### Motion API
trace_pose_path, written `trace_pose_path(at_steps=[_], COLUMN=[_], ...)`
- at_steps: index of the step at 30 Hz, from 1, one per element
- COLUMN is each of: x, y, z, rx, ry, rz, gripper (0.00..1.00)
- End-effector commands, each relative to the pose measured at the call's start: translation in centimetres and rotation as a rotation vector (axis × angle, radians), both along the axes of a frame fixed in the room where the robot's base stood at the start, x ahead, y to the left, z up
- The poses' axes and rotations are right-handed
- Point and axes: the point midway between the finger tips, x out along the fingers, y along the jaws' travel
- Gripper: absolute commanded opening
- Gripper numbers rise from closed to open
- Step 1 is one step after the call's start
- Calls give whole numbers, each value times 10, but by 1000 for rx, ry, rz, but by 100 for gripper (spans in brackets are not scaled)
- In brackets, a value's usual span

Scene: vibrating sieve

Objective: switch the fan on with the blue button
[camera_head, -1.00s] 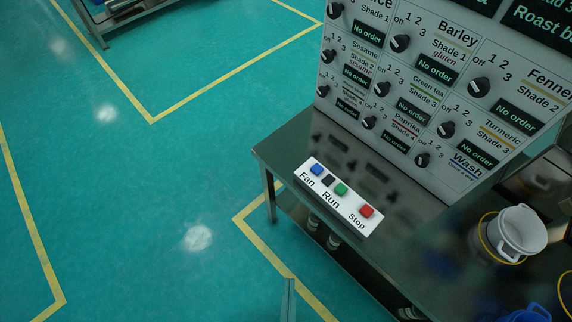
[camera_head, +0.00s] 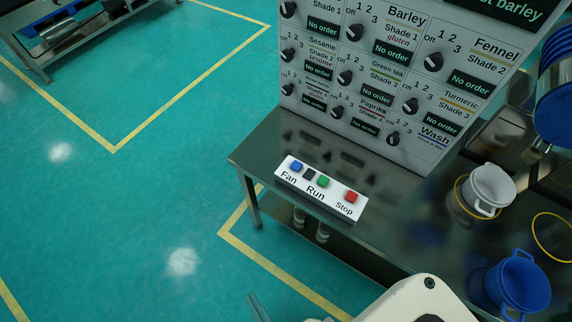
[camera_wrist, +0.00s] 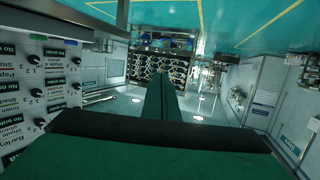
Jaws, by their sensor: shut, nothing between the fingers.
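The blue button (camera_head: 296,166) is at the left end of a white control box (camera_head: 330,203), above the label "Fan". A dark piece (camera_head: 309,174), a green button (camera_head: 322,181) by "Run" and a red button (camera_head: 350,196) by "Stop" follow to its right. The box sits near the front edge of a dark metal table. My gripper (camera_head: 254,301) shows only partly at the bottom of the head view, below and apart from the box. In the wrist view, its fingers (camera_wrist: 161,80) are together and empty. The fan itself cannot be made out.
A panel of knobs and "No order" displays (camera_head: 390,75) stands behind the box. The metal table (camera_head: 262,158) also holds a white cup (camera_head: 490,187) and a blue cup (camera_head: 522,285) at the right. The green floor left of the table is clear.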

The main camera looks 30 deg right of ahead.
Motion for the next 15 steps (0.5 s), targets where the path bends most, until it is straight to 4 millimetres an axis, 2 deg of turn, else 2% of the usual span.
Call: trace_pose_path(at_steps=[10, 15], x=[6, 35], y=[-2, -14], z=[-3, -21], rx=[-31, -205], ry=[3, 34], rz=[5, 30], gripper=[0, 0])
